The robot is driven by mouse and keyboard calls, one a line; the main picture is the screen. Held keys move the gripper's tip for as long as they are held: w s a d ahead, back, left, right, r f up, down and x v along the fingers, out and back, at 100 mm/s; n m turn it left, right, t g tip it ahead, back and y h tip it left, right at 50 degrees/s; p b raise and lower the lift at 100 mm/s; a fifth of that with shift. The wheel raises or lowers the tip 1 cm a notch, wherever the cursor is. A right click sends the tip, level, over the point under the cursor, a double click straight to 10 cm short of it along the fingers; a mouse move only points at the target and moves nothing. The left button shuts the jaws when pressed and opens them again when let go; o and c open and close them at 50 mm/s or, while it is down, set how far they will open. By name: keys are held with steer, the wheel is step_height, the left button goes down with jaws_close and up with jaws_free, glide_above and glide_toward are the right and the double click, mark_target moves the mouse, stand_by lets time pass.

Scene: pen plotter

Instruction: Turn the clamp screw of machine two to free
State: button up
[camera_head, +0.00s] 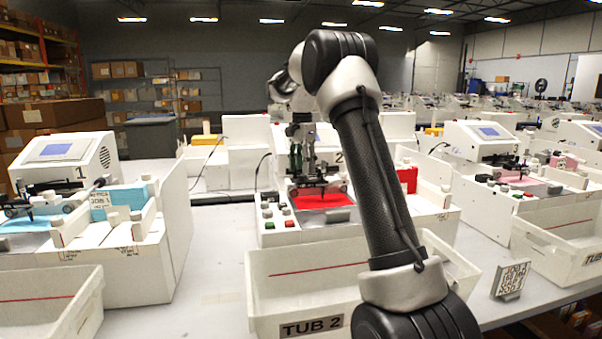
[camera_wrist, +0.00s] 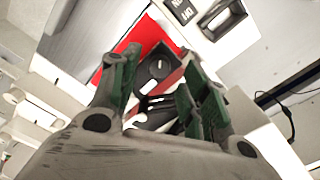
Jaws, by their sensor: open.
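Machine two (camera_head: 282,238) is a white plotter with a "2" on its housing and a red sheet (camera_head: 325,201) on its bed. My gripper (camera_head: 303,172) is over the carriage of machine two. In the wrist view my gripper (camera_wrist: 162,60) is open, its green-padded fingers on either side of the knob. I cannot tell whether they touch it. The screw is too small to make out in the head view.
A white tub (camera_head: 315,327) labelled "TUB 2" stands in front of machine two. Machine one (camera_head: 130,270) is at the left, machine three (camera_head: 545,195) at the right. A small printed sign (camera_head: 511,280) stands on the table.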

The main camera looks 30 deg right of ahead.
mark_target(303, 177)
steer(key=shift+f, duration=1.25)
steer(key=shift+c, duration=0.3)
jaws_close()
